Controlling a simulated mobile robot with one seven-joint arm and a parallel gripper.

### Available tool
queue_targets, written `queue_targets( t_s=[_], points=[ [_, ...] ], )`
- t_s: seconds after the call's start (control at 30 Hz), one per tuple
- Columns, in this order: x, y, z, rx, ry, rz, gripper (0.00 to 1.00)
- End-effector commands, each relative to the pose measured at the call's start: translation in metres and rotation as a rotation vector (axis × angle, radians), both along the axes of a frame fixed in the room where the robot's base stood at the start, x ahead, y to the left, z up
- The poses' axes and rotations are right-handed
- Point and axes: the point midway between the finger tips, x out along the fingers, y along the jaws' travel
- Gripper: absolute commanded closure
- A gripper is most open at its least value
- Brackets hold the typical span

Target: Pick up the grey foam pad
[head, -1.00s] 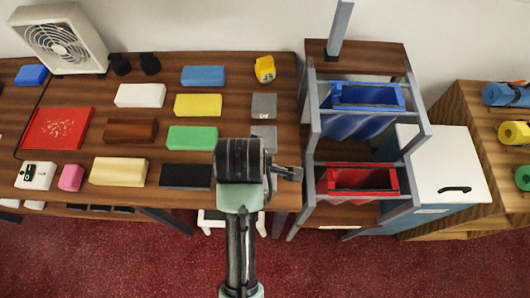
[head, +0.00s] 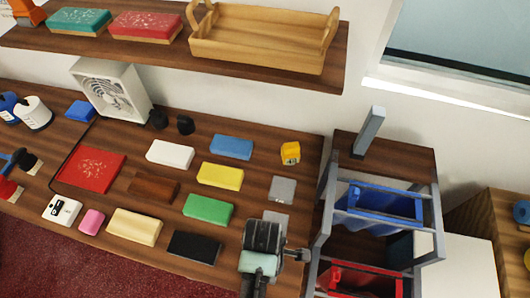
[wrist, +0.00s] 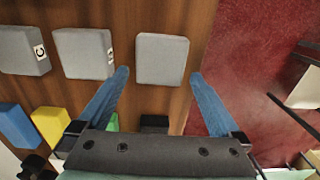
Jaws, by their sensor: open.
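Three grey blocks lie in a row on the wooden counter in the wrist view. The plain grey pad (wrist: 162,59) is at the right of the row, between my open fingers as seen in that view, with no label visible. The middle grey block (wrist: 85,53) and the left grey block (wrist: 23,50) carry small white labels. My gripper (wrist: 159,75) is open and empty; its height above the pad is unclear. In the head view, the far grey block (head: 282,189) and the middle one (head: 276,221) show; my arm's end hides the near one.
Green (head: 208,209), yellow (head: 220,175), blue (head: 231,147) and black (head: 194,247) blocks lie left of the grey row. A yellow tape measure (head: 290,152) stands behind it. A metal rack with blue (head: 380,201) and red (head: 358,281) bins stands right of the counter.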

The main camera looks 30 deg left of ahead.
Motion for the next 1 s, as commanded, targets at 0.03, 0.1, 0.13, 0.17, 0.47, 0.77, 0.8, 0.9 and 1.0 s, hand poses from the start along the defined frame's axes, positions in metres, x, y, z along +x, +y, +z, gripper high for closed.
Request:
queue_targets(
  t_s=[0.03, 0.1, 0.13, 0.17, 0.47, 0.77, 0.8, 0.9, 1.0],
  points=[
    [0.000, 0.000, -0.002, 0.000, 0.000, 0.000, 0.00],
    [0.000, 0.000, -0.005, 0.000, 0.001, 0.000, 0.00],
    [0.000, -0.001, -0.007, 0.000, 0.001, -0.001, 0.00],
    [0.000, -0.001, -0.009, 0.000, 0.001, -0.001, 0.00],
    [0.001, -0.004, -0.046, 0.000, 0.001, 0.000, 0.00],
    [0.001, -0.004, -0.055, 0.001, -0.002, 0.000, 0.00],
    [0.001, -0.004, -0.055, 0.001, -0.002, 0.000, 0.00],
    [0.001, -0.004, -0.055, 0.001, -0.002, 0.000, 0.13],
    [0.001, -0.004, -0.055, 0.001, -0.002, 0.000, 0.31]
  ],
)
